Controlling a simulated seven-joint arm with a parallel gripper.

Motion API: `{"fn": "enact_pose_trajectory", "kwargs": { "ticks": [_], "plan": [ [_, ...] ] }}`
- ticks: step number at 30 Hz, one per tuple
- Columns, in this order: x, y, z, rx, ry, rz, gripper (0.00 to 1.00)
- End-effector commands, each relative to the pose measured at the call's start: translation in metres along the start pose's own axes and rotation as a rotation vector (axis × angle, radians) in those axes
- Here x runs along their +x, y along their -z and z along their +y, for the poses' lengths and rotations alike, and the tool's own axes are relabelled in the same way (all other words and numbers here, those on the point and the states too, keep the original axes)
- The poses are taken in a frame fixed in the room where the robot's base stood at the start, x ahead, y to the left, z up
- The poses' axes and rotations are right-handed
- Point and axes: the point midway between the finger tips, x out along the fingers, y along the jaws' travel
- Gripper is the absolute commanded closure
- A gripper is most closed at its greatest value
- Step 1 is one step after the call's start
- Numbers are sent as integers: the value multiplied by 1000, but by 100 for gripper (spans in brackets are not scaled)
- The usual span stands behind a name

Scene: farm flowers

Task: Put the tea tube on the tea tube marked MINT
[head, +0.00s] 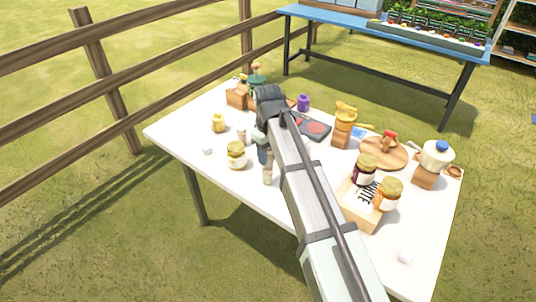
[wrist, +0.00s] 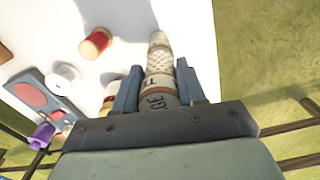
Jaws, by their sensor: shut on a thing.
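My gripper (wrist: 158,82) is shut on a pale tea tube (wrist: 157,99) with dark lettering, partly readable as "GE", between its two blue-grey fingers. Beyond the fingertips, a pale dotted cylinder section (wrist: 159,58) lines up with the tube. I cannot tell whether it is the same tube or another one. In the head view, my gripper (head: 264,155) is over the front left part of the table, with a pale tube end (head: 267,176) below it. A small pale cylinder (head: 242,136) stands to its left. I cannot read MINT anywhere.
The white table (head: 183,128) holds a gold-lidded jar (head: 236,155) left of my gripper. Further right are a wooden crate (head: 358,213) with jars, a round board (head: 384,153) and a blue-lidded pot (head: 436,155). A dark tray (head: 314,129) lies behind my arm.

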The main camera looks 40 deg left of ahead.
Motion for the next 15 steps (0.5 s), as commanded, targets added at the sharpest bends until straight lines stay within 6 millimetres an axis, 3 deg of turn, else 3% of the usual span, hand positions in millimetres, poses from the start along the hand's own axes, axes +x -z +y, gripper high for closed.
{"fn": "enact_pose_trajectory", "kwargs": {
  "ticks": [13, 14, 15],
  "plan": [
    [7, 0, 0, 0, 0, 1, 91],
    [7, 0, 0, 0, -1, 1, 57],
    [7, 0, 0, 0, -1, 1, 53]
  ]
}}
